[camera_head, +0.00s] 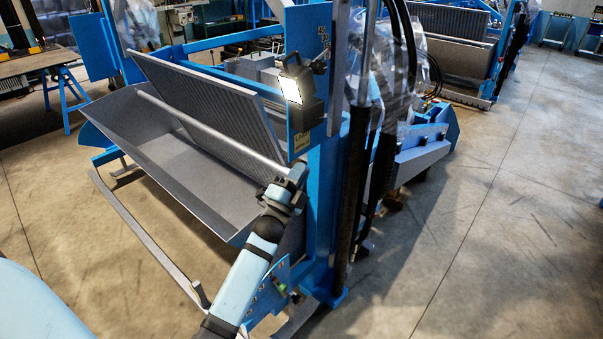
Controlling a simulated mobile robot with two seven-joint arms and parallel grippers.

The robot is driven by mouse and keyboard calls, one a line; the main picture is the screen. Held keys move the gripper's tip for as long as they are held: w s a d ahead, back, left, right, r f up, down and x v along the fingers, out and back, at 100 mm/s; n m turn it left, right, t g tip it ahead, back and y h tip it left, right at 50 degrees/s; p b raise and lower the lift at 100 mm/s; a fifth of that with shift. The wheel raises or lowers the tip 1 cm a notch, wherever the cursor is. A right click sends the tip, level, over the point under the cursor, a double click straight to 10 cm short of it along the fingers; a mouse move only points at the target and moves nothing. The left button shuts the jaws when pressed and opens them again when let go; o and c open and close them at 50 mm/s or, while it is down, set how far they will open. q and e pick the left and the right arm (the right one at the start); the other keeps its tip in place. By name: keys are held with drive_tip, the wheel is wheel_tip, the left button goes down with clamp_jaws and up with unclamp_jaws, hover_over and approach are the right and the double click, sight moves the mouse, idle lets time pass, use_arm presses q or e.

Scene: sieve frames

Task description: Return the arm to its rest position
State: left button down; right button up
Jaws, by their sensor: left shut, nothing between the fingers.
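My left gripper (298,172) is at the end of my pale blue arm, which rises from the bottom of the view. It looks shut, with nothing held. In the picture it overlaps the blue upright post of the sieve frame, just below a lit work lamp (292,88). I cannot tell whether it touches the post. The sieve frame (322,200) has a slanted ribbed grey screen (205,110) over a grey trough (165,150), to the left of the gripper. My right gripper is out of view.
Black hoses (385,120) and clear plastic wrap hang right of the post. A long grey bar (145,240) runs low at the front left. A second machine (455,50) stands behind. A workbench (35,62) is at the back left. The concrete floor (520,200) at right is clear.

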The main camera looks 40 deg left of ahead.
use_arm(q)
drive_tip(key=shift+f, duration=0.15)
idle(0.4)
drive_tip(key=s+d+f+n+g+h+p, duration=0.1)
drive_tip(key=s+d+f+n+g+p, duration=0.2)
drive_tip(key=s+d+f, duration=0.3)
drive_tip(key=s+d+f+n+g+h+p, duration=0.1)
drive_tip(key=s+d+f+n+g+p, duration=0.2)
drive_tip(key=s, duration=1)
drive_tip(key=s+d+f+n+g+h+p, duration=0.2)
drive_tip(key=s+d+f+n+g+p, duration=0.1)
drive_tip(key=s+d+f+n+g, duration=0.2)
drive_tip(key=s+d+f+g, duration=0.2)
drive_tip(key=s+d+f, duration=0.2)
drive_tip(key=d, duration=0.1)
drive_tip(key=shift+s+f+n+g+p, duration=0.2)
drive_tip(key=shift+f+n+g+p, duration=0.1)
drive_tip(key=shift+p, duration=0.1)
